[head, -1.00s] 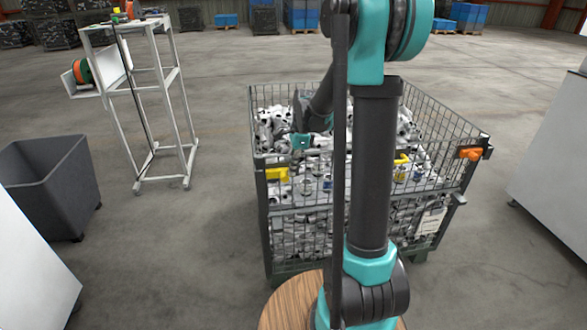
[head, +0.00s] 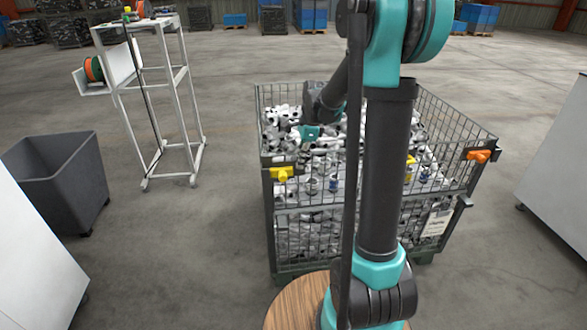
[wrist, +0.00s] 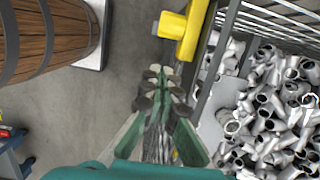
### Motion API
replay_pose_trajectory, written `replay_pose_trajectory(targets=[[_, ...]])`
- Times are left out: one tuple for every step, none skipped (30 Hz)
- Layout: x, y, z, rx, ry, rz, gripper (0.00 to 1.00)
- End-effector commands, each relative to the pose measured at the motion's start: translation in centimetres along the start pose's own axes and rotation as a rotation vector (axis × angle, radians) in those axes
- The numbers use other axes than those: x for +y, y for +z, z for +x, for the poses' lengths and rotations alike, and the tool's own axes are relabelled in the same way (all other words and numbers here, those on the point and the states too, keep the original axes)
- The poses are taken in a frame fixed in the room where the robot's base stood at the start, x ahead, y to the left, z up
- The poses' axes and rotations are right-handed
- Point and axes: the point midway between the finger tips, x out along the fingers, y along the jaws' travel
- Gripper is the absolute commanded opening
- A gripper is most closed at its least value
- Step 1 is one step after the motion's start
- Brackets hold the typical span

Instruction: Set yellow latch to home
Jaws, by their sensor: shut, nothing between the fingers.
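A yellow latch (head: 282,174) sits on the front left of a wire cage's upper rim. In the wrist view the yellow latch (wrist: 186,30) is at the top centre, with a knob end sticking out to the left of a bar. My gripper (wrist: 160,76) is shut and empty, its fingertips pointing towards the latch with a visible gap. In the head view my gripper (head: 310,132) shows as a small teal part above the cage's left side, behind the latch. Its fingertips cannot be made out there.
The wire cage (head: 462,127) is full of grey metal fittings (wrist: 270,120). An orange latch (head: 479,155) is at its right corner. Another yellow part (head: 410,162) is half hidden by my arm. A grey bin (head: 60,180) and a white frame stand (head: 180,110) are left.

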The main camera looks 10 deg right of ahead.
Motion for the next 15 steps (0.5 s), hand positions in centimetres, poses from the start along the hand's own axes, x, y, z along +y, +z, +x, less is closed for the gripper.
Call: replay_pose_trajectory(targets=[[0.1, 0.2, -1.3, -0.001, 0.0, -0.001, 0.0], [0.1, 0.2, -1.9, -0.001, 0.0, -0.001, 0.0], [0.2, 0.2, -2.8, -0.001, 0.001, -0.001, 0.0], [0.1, 0.2, -3.4, -0.001, 0.001, -0.001, 0.0], [0.1, 0.2, -4.0, -0.001, 0.001, -0.001, 0.0], [0.2, 0.2, -4.8, -0.001, 0.001, -0.002, 0.0], [0.1, 0.2, -5.4, -0.001, 0.001, -0.002, 0.0], [0.1, 0.2, -5.9, -0.001, 0.001, -0.002, 0.0], [0.1, 0.2, -6.6, -0.001, 0.001, -0.002, 0.0], [0.1, 0.2, -7.0, -0.001, 0.001, -0.002, 0.0], [0.1, 0.2, -7.4, -0.001, 0.001, -0.002, 0.0], [0.1, 0.2, -7.9, -0.001, 0.001, -0.002, 0.0], [0.1, 0.2, -8.2, -0.001, 0.001, -0.002, 0.0], [0.1, 0.2, -8.5, -0.001, 0.001, -0.002, 0.0], [0.1, 0.2, -8.8, -0.001, 0.001, -0.002, 0.0]])
